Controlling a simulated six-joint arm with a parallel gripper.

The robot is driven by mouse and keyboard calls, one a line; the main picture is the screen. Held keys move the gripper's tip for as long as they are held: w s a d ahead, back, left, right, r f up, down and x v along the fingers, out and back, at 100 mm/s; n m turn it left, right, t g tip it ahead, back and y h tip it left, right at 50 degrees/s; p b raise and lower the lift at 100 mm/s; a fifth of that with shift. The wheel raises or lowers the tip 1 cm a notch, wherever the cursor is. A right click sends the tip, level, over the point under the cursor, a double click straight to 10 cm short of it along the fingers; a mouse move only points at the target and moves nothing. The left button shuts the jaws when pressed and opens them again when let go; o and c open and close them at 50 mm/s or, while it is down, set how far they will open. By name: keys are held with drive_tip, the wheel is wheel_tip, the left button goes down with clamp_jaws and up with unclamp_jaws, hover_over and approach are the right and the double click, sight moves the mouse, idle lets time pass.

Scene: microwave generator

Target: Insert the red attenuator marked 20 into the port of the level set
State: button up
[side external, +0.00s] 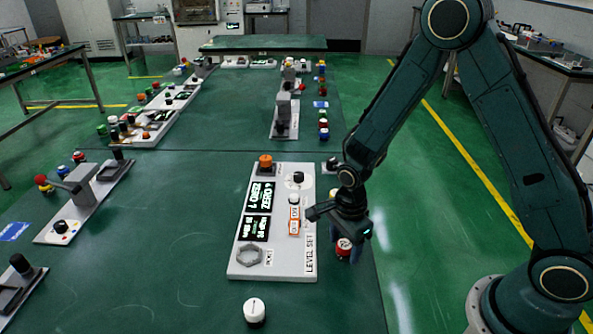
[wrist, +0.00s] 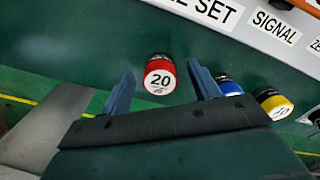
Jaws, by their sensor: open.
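The red attenuator marked 20 (wrist: 159,78) stands on the green table, with a white top and red side. In the wrist view it lies between the two blue fingertips of my open gripper (wrist: 160,72), with gaps on both sides. In the side view the red attenuator (side external: 343,248) is partly hidden by my gripper (side external: 345,241), which points down over it. The level set (side external: 280,268) is a light panel just left of my gripper. Its port (side external: 250,254) is a grey hexagonal ring at the panel's near left, and looks empty.
A blue attenuator (wrist: 229,86) and a yellow one (wrist: 273,103) stand right of my right finger in the wrist view. A white-topped knob (side external: 254,311) stands in front of the panel. An orange knob (side external: 265,161) rises at the panel's far end.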

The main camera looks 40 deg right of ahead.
sight(345, 244)
drive_tip(key=shift+c, duration=0.3)
drive_tip(key=c, duration=1.1)
drive_tip(key=shift+r, duration=0.2)
wheel_tip(345, 244, up, 20)
drive_tip(key=shift+f, duration=0.15)
